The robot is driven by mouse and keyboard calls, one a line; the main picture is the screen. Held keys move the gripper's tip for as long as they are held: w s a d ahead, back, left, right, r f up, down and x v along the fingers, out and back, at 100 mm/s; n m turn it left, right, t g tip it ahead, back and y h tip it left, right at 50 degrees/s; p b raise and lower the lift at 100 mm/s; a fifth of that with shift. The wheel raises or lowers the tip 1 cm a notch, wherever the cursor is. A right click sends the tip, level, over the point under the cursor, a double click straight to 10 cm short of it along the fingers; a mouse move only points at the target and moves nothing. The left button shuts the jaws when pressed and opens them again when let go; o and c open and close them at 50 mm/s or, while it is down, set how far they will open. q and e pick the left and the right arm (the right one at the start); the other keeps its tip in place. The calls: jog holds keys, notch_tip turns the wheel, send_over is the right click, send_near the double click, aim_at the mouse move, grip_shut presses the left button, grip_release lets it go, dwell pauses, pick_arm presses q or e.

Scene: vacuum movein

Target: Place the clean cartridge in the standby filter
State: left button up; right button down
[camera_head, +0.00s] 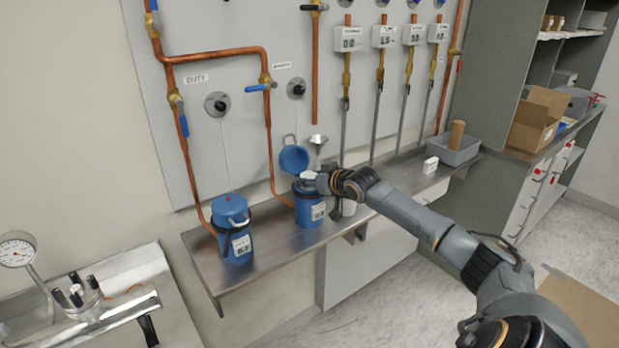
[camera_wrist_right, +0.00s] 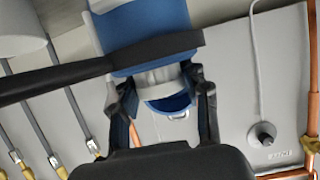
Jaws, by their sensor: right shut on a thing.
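The standby filter (camera_head: 309,211) is a blue canister on the steel shelf, with its blue lid (camera_head: 294,158) swung open behind it. My right gripper (camera_head: 318,182) is at its mouth, shut on the white cartridge (camera_head: 308,175). In the right wrist view, the cartridge (camera_wrist_right: 160,78) is between the two fingers (camera_wrist_right: 163,100), close against the blue housing (camera_wrist_right: 150,28). The housing's opening is largely hidden, so I cannot tell how deep the cartridge sits. The duty filter (camera_head: 232,232), blue with its lid shut, stands to the left. My left gripper is not in view.
A grey bin (camera_head: 462,151) with a brown cylinder (camera_head: 457,134) and a small white block (camera_head: 430,165) are on the right of the shelf (camera_head: 270,248). Copper pipes rise close behind. The shelf between the filters is clear.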

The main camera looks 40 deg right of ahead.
jog(key=c, duration=0.7)
grip_release()
jog(key=shift+o, duration=0.2)
jog(key=v, duration=1.2)
